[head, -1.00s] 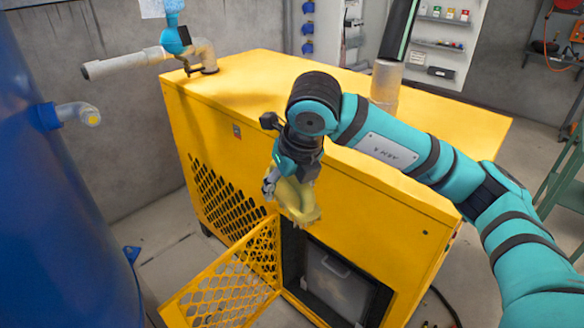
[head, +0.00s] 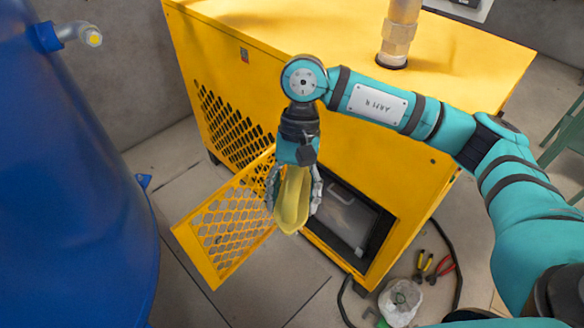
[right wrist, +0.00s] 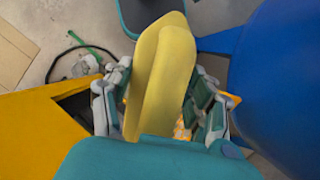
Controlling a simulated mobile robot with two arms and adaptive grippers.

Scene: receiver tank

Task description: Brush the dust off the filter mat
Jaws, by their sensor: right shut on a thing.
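The filter mat (head: 343,212) is a grey panel with a pale handle, set in the dark opening low in the front of the yellow cabinet (head: 390,165). How much dust lies on it is too small to tell. My right gripper (head: 294,202) is shut on a yellow, two-lobed thing (head: 291,208), perhaps a folded cloth, which hangs down in front of the opening's left edge. In the right wrist view the yellow thing (right wrist: 165,75) stands between both fingers. It looks apart from the mat. My left gripper is not in view.
The perforated yellow door (head: 228,222) stands open to the left of the opening. A blue tank (head: 70,190) fills the left side. Pliers (head: 440,268), a black hose (head: 458,270) and a clear bag (head: 400,300) lie on the floor at lower right.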

